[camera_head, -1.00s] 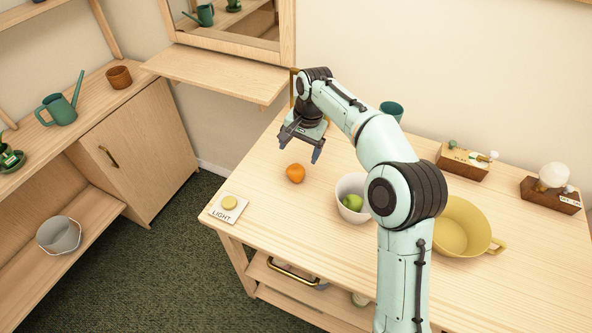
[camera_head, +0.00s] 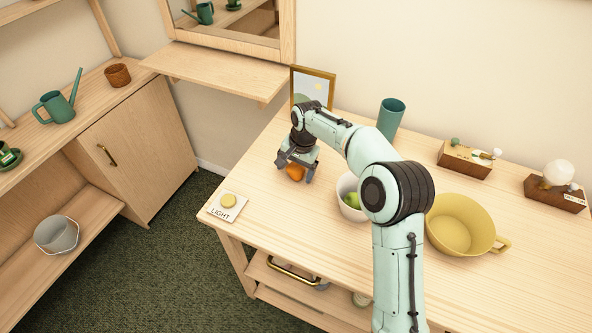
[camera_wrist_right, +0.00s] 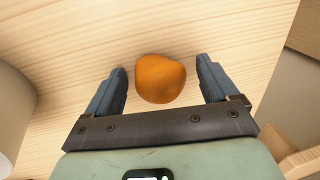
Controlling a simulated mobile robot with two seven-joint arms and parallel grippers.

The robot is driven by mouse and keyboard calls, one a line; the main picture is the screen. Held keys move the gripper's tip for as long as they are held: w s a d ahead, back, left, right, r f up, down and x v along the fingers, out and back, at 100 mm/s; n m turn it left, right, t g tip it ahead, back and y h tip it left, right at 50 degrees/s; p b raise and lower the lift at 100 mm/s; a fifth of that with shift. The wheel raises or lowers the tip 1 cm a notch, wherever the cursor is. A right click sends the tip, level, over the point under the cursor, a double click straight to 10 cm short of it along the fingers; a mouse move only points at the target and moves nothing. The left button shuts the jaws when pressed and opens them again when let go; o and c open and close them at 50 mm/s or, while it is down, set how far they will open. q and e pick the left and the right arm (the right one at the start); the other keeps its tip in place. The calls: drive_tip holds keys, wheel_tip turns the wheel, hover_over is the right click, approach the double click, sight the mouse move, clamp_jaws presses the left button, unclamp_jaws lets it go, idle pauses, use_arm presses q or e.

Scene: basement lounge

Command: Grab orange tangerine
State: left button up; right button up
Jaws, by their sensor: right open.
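The orange tangerine (camera_head: 294,173) lies on the light wooden table (camera_head: 330,255), left of the white bowl. My right gripper (camera_head: 295,175) is over it with its fingers spread to either side. In the right wrist view the tangerine (camera_wrist_right: 160,78) sits between the two open fingertips of my right gripper (camera_wrist_right: 162,80), with a gap on each side. The gripper hides part of the tangerine in the head view. My left gripper is not in view.
A white bowl (camera_head: 345,208) with a green fruit (camera_head: 352,200) stands right of the gripper, partly behind my arm. A yellow pot (camera_head: 462,228), a teal cup (camera_head: 391,116) and a picture frame (camera_head: 318,84) are on the table. A light switch plate (camera_head: 227,206) lies near its left corner.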

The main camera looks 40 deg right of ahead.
drive_tip(key=c, duration=1.2)
drive_tip(key=shift+o, duration=0.2)
drive_tip(key=shift+r, duration=0.2)
